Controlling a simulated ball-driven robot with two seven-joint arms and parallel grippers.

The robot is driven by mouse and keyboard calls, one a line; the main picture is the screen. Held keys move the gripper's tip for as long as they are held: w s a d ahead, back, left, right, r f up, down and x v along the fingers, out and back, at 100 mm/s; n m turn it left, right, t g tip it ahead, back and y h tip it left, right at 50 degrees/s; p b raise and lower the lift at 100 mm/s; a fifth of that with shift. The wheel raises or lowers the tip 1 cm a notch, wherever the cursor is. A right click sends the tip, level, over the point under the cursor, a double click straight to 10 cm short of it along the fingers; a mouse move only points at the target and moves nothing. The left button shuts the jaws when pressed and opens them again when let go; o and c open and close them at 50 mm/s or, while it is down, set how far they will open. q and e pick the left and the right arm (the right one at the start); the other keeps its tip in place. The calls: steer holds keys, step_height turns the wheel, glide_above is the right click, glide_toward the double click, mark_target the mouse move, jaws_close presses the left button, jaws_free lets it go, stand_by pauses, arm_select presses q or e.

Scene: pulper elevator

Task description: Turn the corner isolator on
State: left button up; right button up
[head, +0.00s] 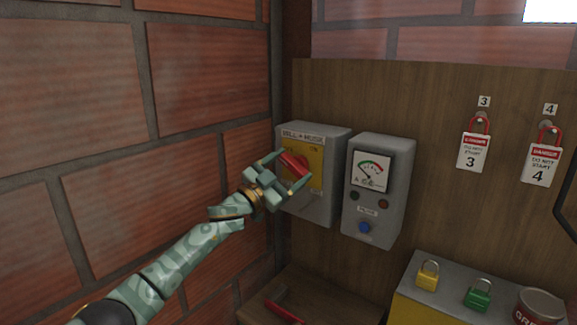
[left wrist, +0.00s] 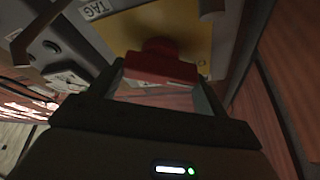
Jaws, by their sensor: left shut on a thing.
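The corner isolator (head: 315,203) is a grey box on the wooden panel beside the brick corner, with a yellow plate and a label above it. Its red handle (head: 293,161) sits tilted on the yellow plate. My left gripper (head: 285,171) is at the front of the box, with a finger on either side of the handle. In the left wrist view the red handle (left wrist: 160,68) lies between the two fingers, with the yellow plate (left wrist: 190,25) behind it. The gripper is shut on the handle. Part of the plate is hidden by the gripper. My right gripper is not in view.
A grey meter box (head: 378,190) with a dial and blue button stands just right of the isolator. Tags 3 (head: 474,150) and 4 (head: 541,163) hang on the panel. A yellow padlock (head: 427,277), a green padlock (head: 478,295) and a red tin (head: 540,306) sit lower right.

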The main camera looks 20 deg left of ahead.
arm_select(q)
steer(key=m+g+p, duration=0.1)
steer(key=m, duration=0.3)
steer(key=m+g+h+p, duration=0.1)
steer(key=m+g, duration=0.1)
steer(key=m, duration=0.2)
steer(key=shift+r+h+p, duration=0.2)
steer(key=shift+h+p, duration=0.1)
steer(key=shift+p, duration=0.05)
steer(key=m+g+p, duration=0.1)
steer(key=m, duration=0.2)
steer(key=shift+d+m+g+p, duration=0.1)
steer(key=shift+m+g+p, duration=0.2)
steer(key=shift+p, duration=0.05)
steer(key=shift+f+m+g+y+p, duration=0.1)
steer(key=shift+m+g+y+p, duration=0.25)
steer(key=shift+m+p, duration=0.55)
steer(key=shift+m, duration=0.3)
steer(key=o, duration=1)
